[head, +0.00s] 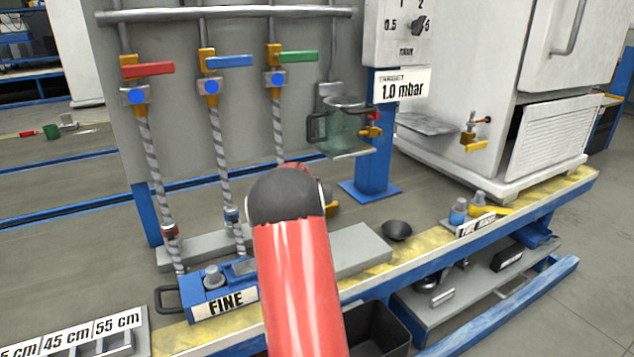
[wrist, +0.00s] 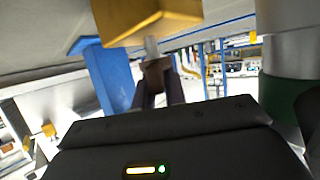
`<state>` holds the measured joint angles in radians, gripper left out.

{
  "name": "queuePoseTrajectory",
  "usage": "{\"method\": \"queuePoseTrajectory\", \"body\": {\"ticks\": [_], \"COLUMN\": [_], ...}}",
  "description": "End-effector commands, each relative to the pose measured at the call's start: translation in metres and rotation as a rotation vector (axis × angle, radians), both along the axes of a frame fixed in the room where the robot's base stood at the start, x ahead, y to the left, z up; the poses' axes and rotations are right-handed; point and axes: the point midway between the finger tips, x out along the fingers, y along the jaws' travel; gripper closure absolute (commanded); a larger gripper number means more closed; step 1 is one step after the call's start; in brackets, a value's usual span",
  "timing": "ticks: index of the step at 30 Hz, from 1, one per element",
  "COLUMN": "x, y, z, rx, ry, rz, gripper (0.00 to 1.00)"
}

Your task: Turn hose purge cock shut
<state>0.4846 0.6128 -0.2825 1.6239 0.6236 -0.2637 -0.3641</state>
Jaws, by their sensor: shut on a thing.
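My gripper (wrist: 158,72) shows in the wrist view, its two dark fingers closed on a small brownish piece. This piece sits at the end of a short grey stem below a yellow block (wrist: 150,18), which looks like the body of the hose purge cock. In the head view my red arm and its dark joint hide the gripper and most of the cock. A bit of brass-yellow (head: 333,209) shows just right of that joint. The handle's exact angle is hidden.
Three braided hoses hang from valves with red (head: 147,70), blue (head: 229,61) and green (head: 297,57) levers. A glass jar (head: 340,120) stands on a bracket behind my arm.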

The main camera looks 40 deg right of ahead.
Motion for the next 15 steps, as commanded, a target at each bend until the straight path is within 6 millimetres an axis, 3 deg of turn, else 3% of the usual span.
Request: {"method": "queuePoseTrajectory", "body": {"ticks": [9, 10, 15], "x": [-0.0004, -0.0004, -0.0006], "y": [0.0006, 0.0006, 0.0003], "z": [-0.0025, -0.0025, -0.002], "rx": [0.001, 0.001, 0.001], "ry": [0.003, 0.003, 0.003], "rz": [-0.001, -0.001, -0.001], "gripper": [1.0, 0.83, 0.65]}}
